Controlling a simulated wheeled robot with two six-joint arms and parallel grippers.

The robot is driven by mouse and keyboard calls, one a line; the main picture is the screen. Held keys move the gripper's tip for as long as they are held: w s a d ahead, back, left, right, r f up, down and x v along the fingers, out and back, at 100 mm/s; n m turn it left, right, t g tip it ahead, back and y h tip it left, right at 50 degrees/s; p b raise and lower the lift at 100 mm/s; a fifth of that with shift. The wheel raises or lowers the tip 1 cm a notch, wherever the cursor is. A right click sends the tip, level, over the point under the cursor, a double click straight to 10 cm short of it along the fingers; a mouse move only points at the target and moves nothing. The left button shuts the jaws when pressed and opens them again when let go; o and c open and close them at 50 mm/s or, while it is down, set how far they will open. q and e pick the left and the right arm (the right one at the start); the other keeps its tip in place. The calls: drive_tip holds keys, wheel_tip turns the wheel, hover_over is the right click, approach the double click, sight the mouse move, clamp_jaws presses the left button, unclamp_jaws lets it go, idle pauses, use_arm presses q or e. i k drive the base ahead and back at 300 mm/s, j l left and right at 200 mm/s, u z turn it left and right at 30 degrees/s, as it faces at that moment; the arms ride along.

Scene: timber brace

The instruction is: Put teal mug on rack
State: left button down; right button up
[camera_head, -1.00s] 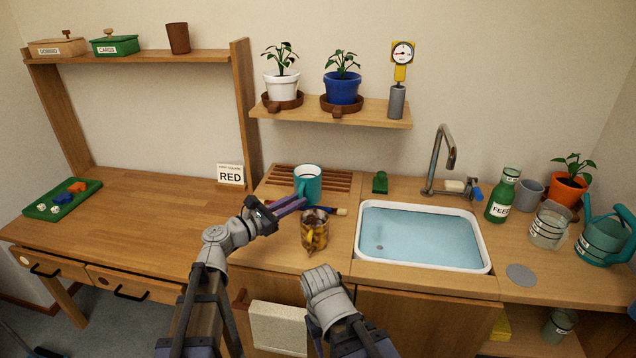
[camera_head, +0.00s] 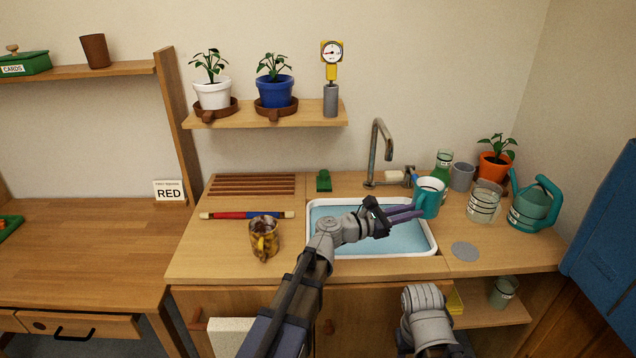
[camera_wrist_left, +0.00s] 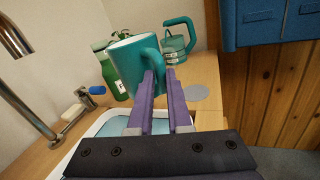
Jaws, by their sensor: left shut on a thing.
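The teal mug (camera_head: 430,194) is held upright above the right side of the sink (camera_head: 375,254). My left gripper (camera_head: 408,212) is shut on its handle, seen clearly in the left wrist view, where the mug (camera_wrist_left: 126,66) hangs at the tips of the purple fingers (camera_wrist_left: 160,95). The slatted wooden rack (camera_head: 252,184) lies at the back left of the counter, with nothing on it. A grey link of my right arm shows at the bottom right, but its gripper fingers do not.
A stained yellow-brown mug (camera_head: 264,237) and a red-blue stick (camera_head: 246,215) lie in front of the rack. The faucet (camera_head: 375,155) rises behind the sink. A green bottle (camera_head: 443,163), a glass jar (camera_head: 484,202) and a teal watering can (camera_head: 534,205) stand right of it.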

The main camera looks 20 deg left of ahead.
sight(240, 188)
drive_tip(key=j+z, duration=0.35)
drive_tip(key=j, duration=0.65)
drive_tip(key=k+j, duration=0.1)
drive_tip(key=j, duration=0.25)
